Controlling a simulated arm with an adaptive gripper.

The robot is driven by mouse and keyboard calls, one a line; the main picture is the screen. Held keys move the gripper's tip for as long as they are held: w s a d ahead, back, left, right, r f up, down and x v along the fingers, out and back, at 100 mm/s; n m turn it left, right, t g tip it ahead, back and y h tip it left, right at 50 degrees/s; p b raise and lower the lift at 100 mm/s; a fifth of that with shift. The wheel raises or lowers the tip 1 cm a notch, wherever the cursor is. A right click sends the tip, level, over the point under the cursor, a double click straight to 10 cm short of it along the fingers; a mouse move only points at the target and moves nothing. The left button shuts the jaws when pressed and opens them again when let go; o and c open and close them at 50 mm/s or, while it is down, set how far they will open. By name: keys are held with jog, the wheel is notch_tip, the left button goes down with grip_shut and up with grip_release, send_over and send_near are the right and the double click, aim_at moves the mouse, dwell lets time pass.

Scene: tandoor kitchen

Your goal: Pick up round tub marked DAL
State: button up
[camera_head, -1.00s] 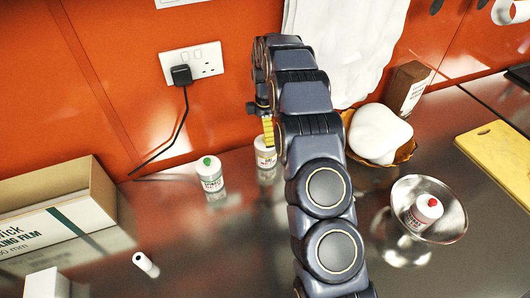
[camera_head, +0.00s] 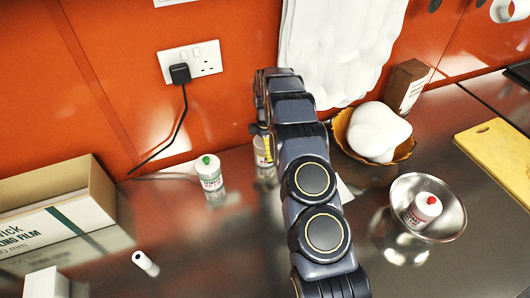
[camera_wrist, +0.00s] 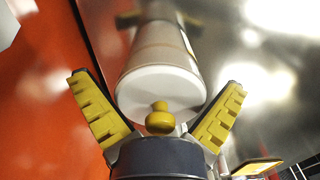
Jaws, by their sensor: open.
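A round white tub with a yellow knob on its lid (camera_head: 261,163) stands on the steel counter, partly hidden behind my gripper (camera_head: 267,147); its marking cannot be read. In the wrist view the tub (camera_wrist: 160,88) lies between the two open yellow fingers of my gripper (camera_wrist: 158,104), with gaps at both sides. A white tub with a green knob (camera_head: 210,181) stands to the left. A white tub with a red knob (camera_head: 423,209) sits tilted in a steel bowl (camera_head: 455,222) at the right. I cannot tell from the labels which is DAL.
A film box (camera_head: 60,212) stands at the left, with a small white cylinder (camera_head: 145,263) near it. A bowl of white dough (camera_head: 378,133), a brown carton (camera_head: 405,88) and a yellow board (camera_head: 495,155) are at the right. A black cable (camera_head: 182,115) hangs from the wall socket.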

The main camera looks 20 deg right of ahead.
jog(key=c, duration=1)
